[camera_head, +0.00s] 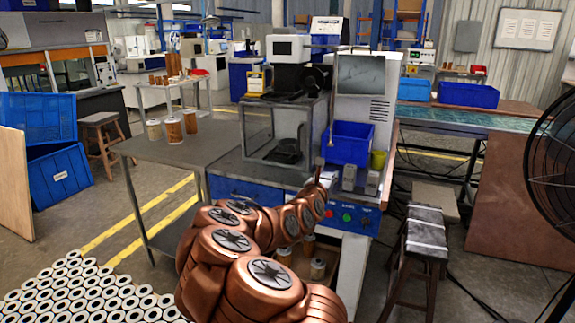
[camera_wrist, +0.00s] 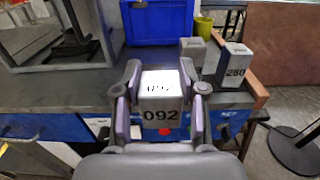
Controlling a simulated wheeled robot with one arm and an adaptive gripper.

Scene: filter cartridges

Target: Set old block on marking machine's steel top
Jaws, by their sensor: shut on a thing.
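My gripper (camera_wrist: 161,90) is shut on a grey block (camera_wrist: 159,116) with the dark number 092 on its side and a pale, bright top face, seen in the wrist view. The block is upright between the two fingers, near the front edge of the marking machine's grey steel top (camera_wrist: 62,92). I cannot tell whether it touches the top. In the head view the steel top (camera_head: 228,164) lies beyond my copper-coloured arm, and the held block cannot be made out there.
A clear-walled case (camera_head: 270,130) stands left. Bare steel lies between.

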